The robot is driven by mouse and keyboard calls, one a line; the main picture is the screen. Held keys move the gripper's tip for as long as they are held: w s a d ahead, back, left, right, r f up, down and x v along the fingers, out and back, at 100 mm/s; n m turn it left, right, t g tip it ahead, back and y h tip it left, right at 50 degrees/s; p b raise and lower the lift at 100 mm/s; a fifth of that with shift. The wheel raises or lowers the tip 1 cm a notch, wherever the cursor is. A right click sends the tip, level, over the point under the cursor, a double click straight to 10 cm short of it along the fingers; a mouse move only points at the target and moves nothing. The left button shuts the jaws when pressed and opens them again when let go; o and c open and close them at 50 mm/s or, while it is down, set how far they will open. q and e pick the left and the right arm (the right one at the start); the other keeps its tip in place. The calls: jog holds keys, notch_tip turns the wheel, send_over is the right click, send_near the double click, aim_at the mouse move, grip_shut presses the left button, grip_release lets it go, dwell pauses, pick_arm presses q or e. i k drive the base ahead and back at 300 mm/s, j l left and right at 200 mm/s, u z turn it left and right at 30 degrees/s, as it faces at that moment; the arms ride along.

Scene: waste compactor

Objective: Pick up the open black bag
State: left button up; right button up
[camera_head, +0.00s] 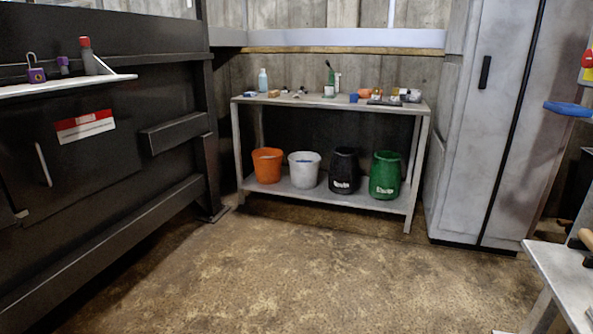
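A black open-topped container (344,172) with a small white label stands upright on the lower shelf of the grey table (330,193). It may be the open black bag, but at this distance I cannot tell a bag from a bucket. It stands between a white bucket (303,170) and a similar green container (385,175). Its inside is mostly hidden in shadow. Neither of my grippers is in view.
An orange bucket (267,166) stands at the shelf's left end. Small items and bottles cover the tabletop. A dark compactor (110,180) lines the left, a grey cabinet (490,120) the right. A bench (570,285) is at lower right. The middle floor is clear.

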aim_at(343, 168)
jog(key=i, duration=2.7)
jog(key=j+u, duration=0.05)
jog(key=j, duration=0.1)
